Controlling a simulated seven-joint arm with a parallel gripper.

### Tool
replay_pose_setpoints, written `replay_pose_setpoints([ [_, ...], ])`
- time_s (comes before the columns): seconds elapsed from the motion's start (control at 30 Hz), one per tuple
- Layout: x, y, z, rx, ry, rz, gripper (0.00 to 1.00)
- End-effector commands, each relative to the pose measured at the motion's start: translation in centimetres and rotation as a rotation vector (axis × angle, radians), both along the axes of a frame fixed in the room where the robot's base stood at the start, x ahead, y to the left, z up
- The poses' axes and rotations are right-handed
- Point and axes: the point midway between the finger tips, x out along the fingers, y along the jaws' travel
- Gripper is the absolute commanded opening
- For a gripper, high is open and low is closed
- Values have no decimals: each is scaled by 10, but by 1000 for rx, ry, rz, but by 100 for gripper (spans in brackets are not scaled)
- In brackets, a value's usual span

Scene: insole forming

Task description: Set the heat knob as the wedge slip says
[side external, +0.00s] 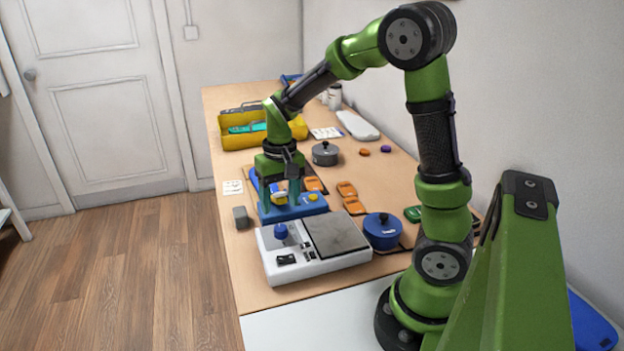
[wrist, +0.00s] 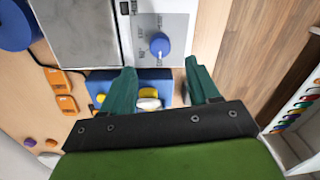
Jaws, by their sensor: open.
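The heat knob (side external: 281,231) is blue and stands on the white heater unit (side external: 290,270), beside its dark grey plate (side external: 335,233). In the wrist view the knob (wrist: 159,46) shows beyond my fingertips, with small markings around it that are too blurred to read. My gripper (side external: 280,203) is open and empty, pointing down over the blue tray (side external: 305,211), apart from the knob. My gripper's two fingers (wrist: 159,68) are spread wide in the wrist view. A white slip (side external: 232,187) with small print lies at the table's left edge; I cannot tell whether it is the wedge slip.
The blue tray holds yellow pieces and a white one. A grey block (side external: 241,217) stands left of it. Orange pieces (side external: 347,189) and a blue pot (side external: 382,231) lie to the right. A grey pot (side external: 325,153), another printed card (side external: 326,132) and a yellow bin (side external: 236,139) are farther back.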

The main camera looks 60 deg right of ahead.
Motion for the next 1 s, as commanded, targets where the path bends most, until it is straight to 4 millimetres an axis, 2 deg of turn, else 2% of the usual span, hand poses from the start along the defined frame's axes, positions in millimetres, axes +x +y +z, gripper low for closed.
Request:
replay_pose_setpoints([
  [0.1, 0, 1, -27, 0, 6, -2, 60],
  [0.3, 1, 2, -57, 0, 2, -1, 60],
  [0.5, 1, 3, -69, 1, 1, -2, 60],
  [0.77, 2, 3, -70, 0, -1, -1, 60],
  [1.0, 2, 3, -69, 0, -1, -1, 25],
])
